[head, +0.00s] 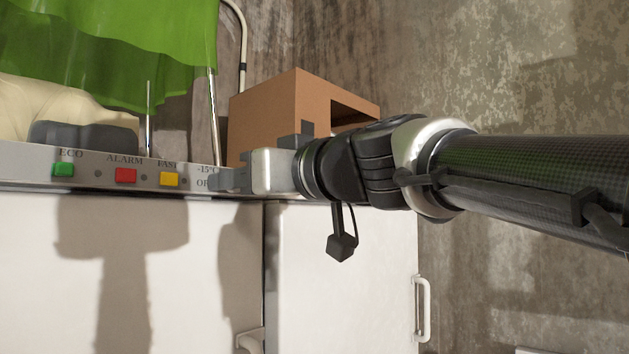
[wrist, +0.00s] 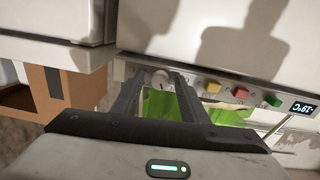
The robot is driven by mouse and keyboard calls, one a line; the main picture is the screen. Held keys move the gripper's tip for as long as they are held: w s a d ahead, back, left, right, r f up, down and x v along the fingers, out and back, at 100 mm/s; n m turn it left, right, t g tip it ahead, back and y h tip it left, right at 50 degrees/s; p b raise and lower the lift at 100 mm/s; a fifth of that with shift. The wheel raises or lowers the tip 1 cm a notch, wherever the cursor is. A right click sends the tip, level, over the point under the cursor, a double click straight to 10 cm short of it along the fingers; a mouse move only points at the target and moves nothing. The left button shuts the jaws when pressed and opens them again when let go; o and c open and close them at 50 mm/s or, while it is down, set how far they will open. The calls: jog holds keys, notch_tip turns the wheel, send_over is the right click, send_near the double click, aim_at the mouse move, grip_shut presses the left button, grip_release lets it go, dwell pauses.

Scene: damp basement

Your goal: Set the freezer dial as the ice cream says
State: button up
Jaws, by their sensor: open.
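The freezer's control panel (head: 90,178) runs along the top edge of the white freezer door (head: 130,280). In the head view, my gripper (head: 222,180) is at the panel's right end and hides the dial; parts of the labels "-15°C" and "OFF" show beside it. In the wrist view, the pale round dial (wrist: 161,78) sits between the two fingertips of my gripper (wrist: 157,77). The fingers are apart; I cannot tell whether either touches the dial. A small lit display (wrist: 302,107) appears upside down, its reading hard to make out. No ice cream is visible.
Green ECO (head: 64,170), red ALARM (head: 125,175) and yellow FAST (head: 169,179) buttons lie left of my gripper. A brown open box (head: 262,120) stands close behind it. A green cloth (head: 110,45) hangs at upper left. A second white door (head: 340,280) is at right.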

grip_shut()
jog(key=m+b, duration=0.2)
jog(key=m, duration=0.9)
dwell(0.5)
jog(key=shift+m, duration=0.4)
